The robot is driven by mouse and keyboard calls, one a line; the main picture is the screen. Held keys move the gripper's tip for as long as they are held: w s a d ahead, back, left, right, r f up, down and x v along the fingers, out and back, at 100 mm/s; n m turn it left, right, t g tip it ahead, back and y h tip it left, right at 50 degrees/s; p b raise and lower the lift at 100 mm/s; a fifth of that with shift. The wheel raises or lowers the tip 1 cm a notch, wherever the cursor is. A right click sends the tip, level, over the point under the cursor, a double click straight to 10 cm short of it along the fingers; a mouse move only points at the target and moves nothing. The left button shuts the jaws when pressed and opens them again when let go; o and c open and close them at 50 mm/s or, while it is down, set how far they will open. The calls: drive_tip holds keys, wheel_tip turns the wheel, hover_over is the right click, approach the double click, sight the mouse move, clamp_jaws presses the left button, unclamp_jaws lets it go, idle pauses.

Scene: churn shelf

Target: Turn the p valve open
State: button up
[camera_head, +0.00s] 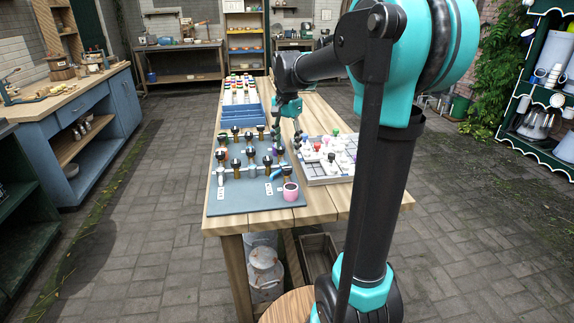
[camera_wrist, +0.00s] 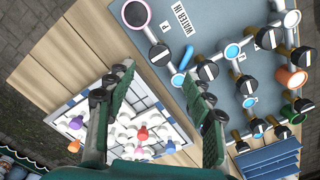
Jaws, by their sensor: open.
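A blue-grey board (camera_head: 236,203) with pipes and several black-capped valves lies on the wooden table; it also shows in the wrist view (camera_wrist: 222,20). Which valve the tag belongs to, and how far that valve is turned, I cannot tell. In the head view my gripper (camera_head: 298,138) hangs right of the valves.
The white gridded tray (camera_head: 331,179) with coloured-topped pieces stands close right of the board. A pink cup (camera_head: 290,191) is at the board's front right corner. A blue bin (camera_head: 242,117) stands behind the board.

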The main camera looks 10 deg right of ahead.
sight(287, 167)
wheel_tip(287, 167, down, 8)
idle(0.4)
drive_tip(key=c, duration=1.2)
